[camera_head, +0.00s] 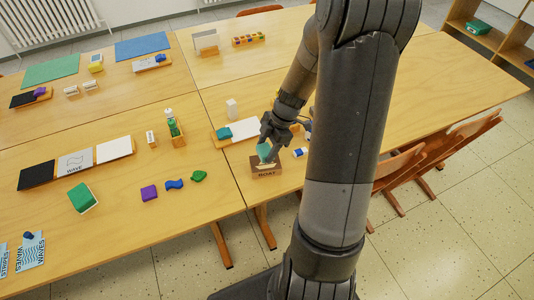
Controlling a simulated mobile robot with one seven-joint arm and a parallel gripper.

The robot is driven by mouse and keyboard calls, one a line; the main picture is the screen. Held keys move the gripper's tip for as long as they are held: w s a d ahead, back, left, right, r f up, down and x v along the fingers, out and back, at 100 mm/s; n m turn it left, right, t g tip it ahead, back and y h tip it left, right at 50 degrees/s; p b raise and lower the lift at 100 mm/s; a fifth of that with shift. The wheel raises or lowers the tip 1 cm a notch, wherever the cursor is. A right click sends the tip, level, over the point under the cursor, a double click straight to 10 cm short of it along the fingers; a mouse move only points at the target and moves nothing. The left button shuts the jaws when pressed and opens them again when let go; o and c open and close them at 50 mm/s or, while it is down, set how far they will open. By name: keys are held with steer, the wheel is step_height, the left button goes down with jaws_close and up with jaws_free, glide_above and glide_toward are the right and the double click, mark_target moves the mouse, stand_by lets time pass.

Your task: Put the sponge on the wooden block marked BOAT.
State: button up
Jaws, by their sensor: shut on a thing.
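The wooden block marked BOAT (266,173) stands near the front edge of the table, with its dark lettering facing the camera. My gripper (268,142) points down over the block. It is shut on a teal piece, which I take to be the sponge (263,151). The sponge is tilted and directly above the block; I cannot tell whether it touches the block's top. My fingers and wrist hide part of the sponge.
A tray (219,139) with a teal piece and white sheet lies behind the block. A small blue-and-white item (300,152) is close to its right. Purple (149,193), blue (174,184) and green (198,176) pieces lie left. A green-topped block (82,198) is farther left.

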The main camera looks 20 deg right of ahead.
steer(key=shift+f, duration=1.65)
steer(key=shift+f, duration=0.1)
steer(key=o, duration=0.9)
steer(key=shift+o, duration=0.2)
steer(key=v, duration=1.2)
step_height(320, 180, up, 12)
steer(key=m+t+h, duration=0.2)
steer(key=m+h, duration=0.1)
steer(key=m, duration=0.4)
glide_above(270, 148)
steer(key=s+a, duration=0.4)
steer(key=s, duration=0.2)
steer(key=s+a+r+m+t+h, duration=0.1)
steer(key=s+a+r+m+t, duration=0.2)
steer(key=s+m, duration=0.8)
step_height(270, 148, up, 4)
steer(key=a, duration=0.2)
steer(key=shift+a+t, duration=0.3)
steer(key=shift+a, duration=0.05)
